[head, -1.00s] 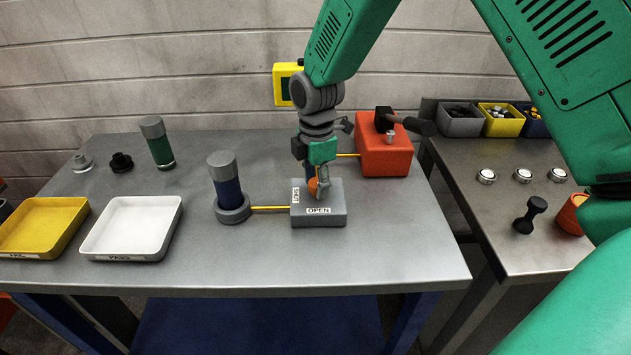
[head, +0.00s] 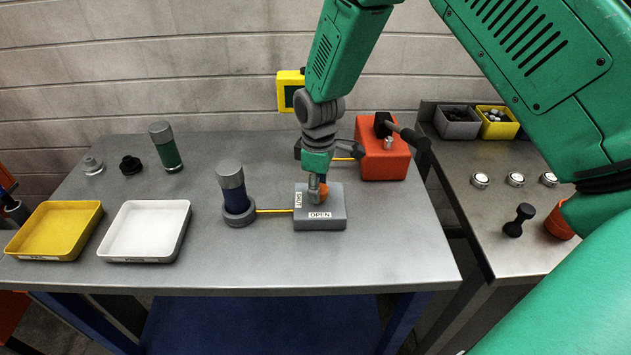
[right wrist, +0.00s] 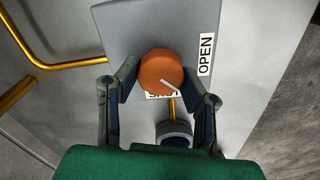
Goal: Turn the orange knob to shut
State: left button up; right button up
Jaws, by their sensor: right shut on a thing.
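The orange knob (head: 323,189) sits on top of a grey valve block (head: 335,217) on the table. The block carries an OPEN label (head: 320,215) on its front edge and a SHUT label (head: 298,199) on its left edge. My right gripper (head: 318,191) points down and is shut on the knob. In the right wrist view the knob (right wrist: 161,70) is between the two fingers. Its white pointer line runs to the lower right, between the OPEN label (right wrist: 206,54) and the partly hidden SHUT label (right wrist: 160,95). My left gripper is not in view.
A yellow pipe (head: 273,210) joins the block to a blue, grey-topped cylinder (head: 232,187) on its left. An orange box with a black lever (head: 382,160) stands behind right. White (head: 143,258) and yellow (head: 37,257) trays lie left. The table in front of the block is clear.

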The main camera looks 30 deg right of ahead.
jog(key=m+p, duration=0.1)
jog(key=m, duration=0.3)
jog(key=shift+s+d+m+p, duration=0.1)
jog(key=shift+d+m+p, duration=0.1)
jog(key=shift+m+p, duration=0.15)
jog(key=shift+s+f+m+p, duration=0.15)
jog(key=shift+m+p, duration=0.5)
jog(key=shift+m, duration=1.5)
jog(key=o, duration=1.1)
jog(key=shift+o, duration=0.2)
